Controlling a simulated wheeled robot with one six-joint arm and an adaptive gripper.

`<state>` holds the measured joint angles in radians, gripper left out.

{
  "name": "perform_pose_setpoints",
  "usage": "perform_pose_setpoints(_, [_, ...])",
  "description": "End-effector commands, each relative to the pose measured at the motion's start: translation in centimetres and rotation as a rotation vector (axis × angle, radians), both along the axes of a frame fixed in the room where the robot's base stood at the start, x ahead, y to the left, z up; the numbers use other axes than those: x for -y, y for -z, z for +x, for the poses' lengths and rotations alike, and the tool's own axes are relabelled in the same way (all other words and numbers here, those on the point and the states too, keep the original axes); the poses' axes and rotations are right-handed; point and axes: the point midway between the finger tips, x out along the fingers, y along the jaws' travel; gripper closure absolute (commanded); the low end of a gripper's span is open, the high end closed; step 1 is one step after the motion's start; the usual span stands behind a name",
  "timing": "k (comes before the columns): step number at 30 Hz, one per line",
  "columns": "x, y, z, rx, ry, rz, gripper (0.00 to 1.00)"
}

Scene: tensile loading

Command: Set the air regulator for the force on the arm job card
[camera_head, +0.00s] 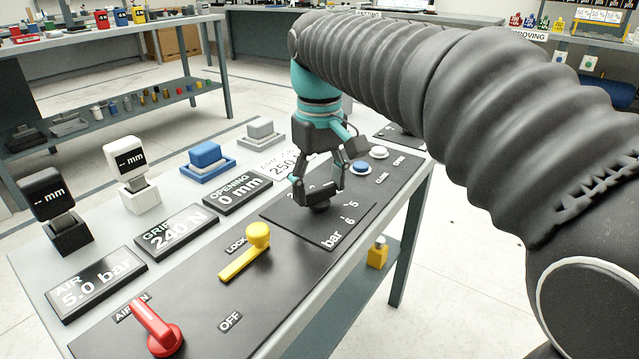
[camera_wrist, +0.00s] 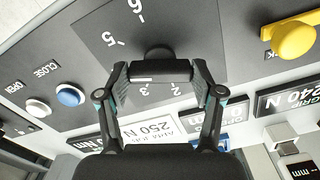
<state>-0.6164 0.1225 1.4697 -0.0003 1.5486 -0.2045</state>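The air regulator is a dark knob (camera_wrist: 158,52) on a black dial plate (camera_head: 345,215) marked in bar; the 5 and 6 show in both views. My gripper (camera_head: 320,193) points down over the dial, and its fingertips (camera_wrist: 160,72) sit on both sides of the knob, seemingly shut on it. The knob's pointer is hard to make out. The job card (camera_head: 284,163) reads 250 N; it also shows in the wrist view (camera_wrist: 185,128). The air display (camera_head: 95,283) reads 5.0 bar and the grip display (camera_head: 177,231) reads 240 N.
The yellow lock lever (camera_head: 245,252) and red air lever (camera_head: 160,330) stand nearer on the panel. Blue (camera_head: 361,167) and white (camera_head: 379,152) buttons lie beyond the dial. The opening display (camera_head: 237,194) reads 0 mm. Two gauges (camera_head: 132,170) (camera_head: 55,208) stand at left.

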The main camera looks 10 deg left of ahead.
Motion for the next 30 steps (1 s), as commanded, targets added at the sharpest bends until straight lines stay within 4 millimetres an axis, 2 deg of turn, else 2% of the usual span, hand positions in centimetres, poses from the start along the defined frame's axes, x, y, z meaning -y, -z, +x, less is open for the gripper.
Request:
perform_pose_setpoints(5, [-0.01,-0.04,-0.02,-0.001,0.009,0.000,0.68])
perform_pose_setpoints(12, [-0.02,-0.08,-0.01,-0.002,0.124,-0.001,0.68])
perform_pose_setpoints(21, [-0.03,0.07,0.00,-0.001,0.138,0.000,0.68])
perform_pose_setpoints(22, [-0.03,0.07,0.00,-0.001,0.138,0.000,0.31])
perform_pose_setpoints(24, [-0.03,0.07,0.00,-0.001,0.138,0.000,0.14])
perform_pose_setpoints(25, [-0.03,0.07,0.00,-0.001,0.138,0.000,0.08])
perform_pose_setpoints(30, [-0.01,0.05,0.01,-0.001,0.138,0.000,0.08])
